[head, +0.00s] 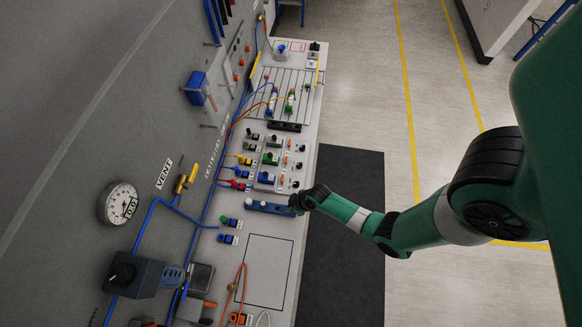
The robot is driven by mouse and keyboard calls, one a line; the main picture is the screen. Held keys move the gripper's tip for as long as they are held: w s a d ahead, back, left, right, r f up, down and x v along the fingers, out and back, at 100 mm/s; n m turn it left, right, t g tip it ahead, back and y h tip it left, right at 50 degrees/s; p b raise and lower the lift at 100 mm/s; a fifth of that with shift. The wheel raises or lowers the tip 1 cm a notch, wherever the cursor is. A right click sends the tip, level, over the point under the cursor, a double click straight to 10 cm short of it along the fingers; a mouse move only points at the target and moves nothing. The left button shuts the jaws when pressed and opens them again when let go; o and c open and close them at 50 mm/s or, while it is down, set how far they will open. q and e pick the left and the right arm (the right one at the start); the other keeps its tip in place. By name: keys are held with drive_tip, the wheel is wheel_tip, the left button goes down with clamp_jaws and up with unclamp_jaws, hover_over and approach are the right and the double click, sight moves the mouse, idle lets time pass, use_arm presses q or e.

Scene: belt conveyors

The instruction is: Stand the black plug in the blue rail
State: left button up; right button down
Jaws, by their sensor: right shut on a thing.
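The blue rail (268,207) lies across the bench near its middle, left of my right gripper. My right gripper (297,204) is at the rail's right end, close to the bench's right edge. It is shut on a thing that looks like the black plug. The plug is mostly hidden by the dark gripper and too small to make out clearly. I cannot tell whether the plug touches the rail or is above it. My left gripper is not in view.
A panel with several coloured plugs and sockets (280,160) stands behind the rail. Green and blue connectors (229,230) sit left of it. An empty outlined area (267,270) is clear in front. A wall with a gauge (119,203) and blue tubing borders the bench's left side.

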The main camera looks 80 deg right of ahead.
drive_tip(key=shift+f, duration=0.3)
drive_tip(key=shift+f+b, duration=0.3)
drive_tip(key=shift+b, duration=0.1)
idle(0.6)
drive_tip(key=shift+f+b, duration=0.3)
drive_tip(key=shift+c, duration=1.4)
unclamp_jaws()
